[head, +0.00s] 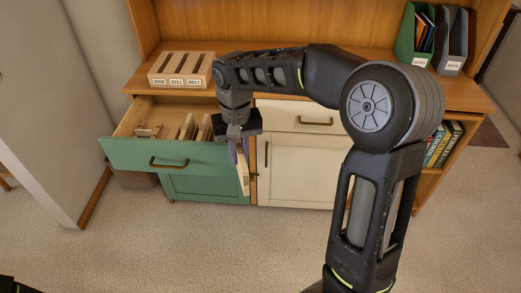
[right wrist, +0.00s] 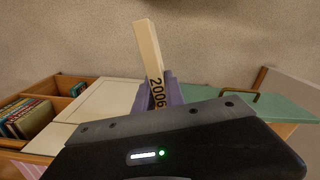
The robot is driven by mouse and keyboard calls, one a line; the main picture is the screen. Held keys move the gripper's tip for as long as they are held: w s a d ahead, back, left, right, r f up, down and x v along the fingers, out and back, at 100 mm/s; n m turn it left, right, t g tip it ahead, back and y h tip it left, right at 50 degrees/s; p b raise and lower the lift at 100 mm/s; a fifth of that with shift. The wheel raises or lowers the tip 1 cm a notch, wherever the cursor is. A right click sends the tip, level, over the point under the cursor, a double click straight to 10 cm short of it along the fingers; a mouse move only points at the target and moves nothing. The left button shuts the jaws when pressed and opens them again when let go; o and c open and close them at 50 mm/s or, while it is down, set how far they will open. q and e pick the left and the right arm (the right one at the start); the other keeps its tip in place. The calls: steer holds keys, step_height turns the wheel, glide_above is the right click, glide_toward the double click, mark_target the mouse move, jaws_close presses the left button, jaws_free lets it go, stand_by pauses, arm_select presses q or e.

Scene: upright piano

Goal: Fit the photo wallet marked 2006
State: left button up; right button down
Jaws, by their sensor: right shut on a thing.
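The photo wallet marked 2006 (head: 243,175) hangs from my right gripper (head: 238,138), in front of the open green drawer's right end. In the right wrist view the wallet (right wrist: 150,48) shows a cream edge with 2006 on it, tilted slightly, between the fingers of my right gripper (right wrist: 158,92), which is shut on it. A wooden rack (head: 182,82) with slots labelled 2009, 2011 and 2017 stands on the desk top, left of my right arm. It is apart from the wallet. A dark part of mine shows at the bottom left corner; my left gripper cannot be made out.
The open green drawer (head: 125,153) holds a small brown item (head: 148,130) and upright wallets (head: 187,127). A closed cream drawer (head: 300,117) is beside it. Green and grey file holders (head: 453,42) stand at the back right. Books (head: 440,145) fill a shelf below.

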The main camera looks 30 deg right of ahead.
steer(key=w+a+f+n, duration=0.3)
steer(key=w+a+f, duration=0.1)
steer(key=a, duration=0.3)
steer(key=shift+w+f+n, duration=0.25)
steer(key=shift+n, duration=0.15)
